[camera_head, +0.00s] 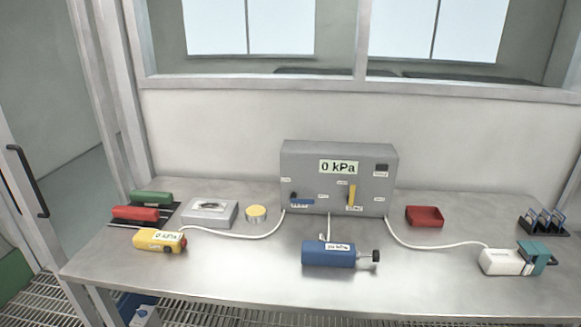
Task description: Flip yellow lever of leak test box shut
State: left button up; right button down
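The leak test box (336,178) is a grey box at the back middle of the steel table. Its display (339,167) reads 0 kPa. The yellow lever (352,194) is on the right half of its front face and stands upright. A blue lever (301,201) on the left half lies about level, pointing right. The small labels around the levers are too small to read surely. Neither of my grippers is in view.
A blue pump-like cylinder (328,254) lies in front of the box. A red tray (424,217) sits right of the box. The front table (260,285) is bare.

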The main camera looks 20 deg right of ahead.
aim_at(350, 198)
jog(key=i+l+u, duration=0.15)
jog(key=i, duration=0.15)
jog(key=i+l+u, duration=0.15)
jog(key=i+l, duration=0.1)
jog(key=l, duration=0.6)
jog(key=i, duration=0.05)
